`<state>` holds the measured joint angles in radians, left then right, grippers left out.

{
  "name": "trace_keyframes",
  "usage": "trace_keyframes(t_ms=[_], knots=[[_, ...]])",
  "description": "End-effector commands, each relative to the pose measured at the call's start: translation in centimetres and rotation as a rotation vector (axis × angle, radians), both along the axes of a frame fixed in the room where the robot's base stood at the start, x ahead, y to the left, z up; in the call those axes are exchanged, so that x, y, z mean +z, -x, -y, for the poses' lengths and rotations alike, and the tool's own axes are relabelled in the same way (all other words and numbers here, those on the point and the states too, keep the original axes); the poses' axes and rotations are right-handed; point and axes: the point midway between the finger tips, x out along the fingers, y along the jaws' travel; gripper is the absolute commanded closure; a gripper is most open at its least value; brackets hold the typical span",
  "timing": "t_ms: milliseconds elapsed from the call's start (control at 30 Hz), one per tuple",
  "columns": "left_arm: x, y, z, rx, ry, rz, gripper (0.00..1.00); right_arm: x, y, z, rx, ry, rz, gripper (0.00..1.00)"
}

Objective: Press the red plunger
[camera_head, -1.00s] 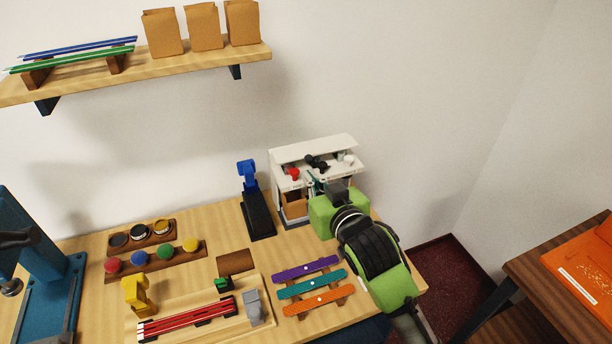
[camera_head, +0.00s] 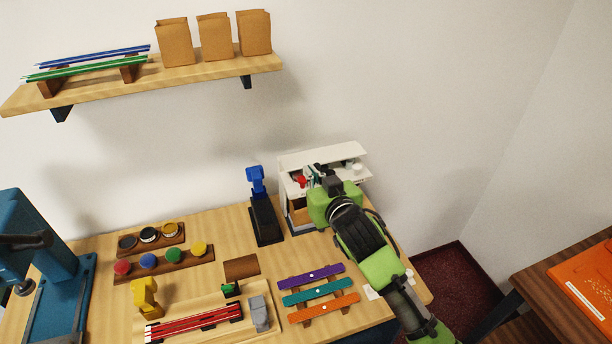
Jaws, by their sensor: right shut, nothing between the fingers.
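The red plunger (camera_head: 300,181) shows as a small red knob at the front left of the top of a white box-like unit (camera_head: 318,153) at the back of the counter. My right gripper (camera_head: 311,173) is shut and empty, reaching in from the lower right over the unit's top. Its fingertips are beside and just above the red knob in the picture and partly cover it. I cannot tell whether they touch it. A white knob (camera_head: 357,167) stands at the right of the unit. My left gripper is not in view.
A blue-topped black stand (camera_head: 263,215) is close left of the unit. Purple, teal and orange strips (camera_head: 318,292) lie in front. Racks of coloured knobs (camera_head: 165,263) and a blue press (camera_head: 45,275) are farther left. A shelf (camera_head: 200,78) hangs above.

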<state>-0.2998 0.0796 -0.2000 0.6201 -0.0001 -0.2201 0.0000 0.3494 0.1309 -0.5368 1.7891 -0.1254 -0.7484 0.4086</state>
Motion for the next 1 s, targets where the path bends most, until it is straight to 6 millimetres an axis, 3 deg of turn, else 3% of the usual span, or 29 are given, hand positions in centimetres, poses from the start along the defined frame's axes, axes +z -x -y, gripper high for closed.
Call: trace_keyframes(t_ms=[267,400,567,1000], knots=[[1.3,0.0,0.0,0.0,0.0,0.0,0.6,-0.8,-3.8,-1.3,0.001,0.0,-0.001,1.0],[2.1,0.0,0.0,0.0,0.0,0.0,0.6,-3.2,-3.6,-1.2,0.001,0.002,-0.006,1.0],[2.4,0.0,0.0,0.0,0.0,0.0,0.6,-4.6,-3.7,-1.3,0.0,0.001,-0.002,1.0],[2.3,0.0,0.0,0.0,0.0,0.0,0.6,-5.1,-3.7,-1.2,0.001,-0.001,0.0,1.0]])
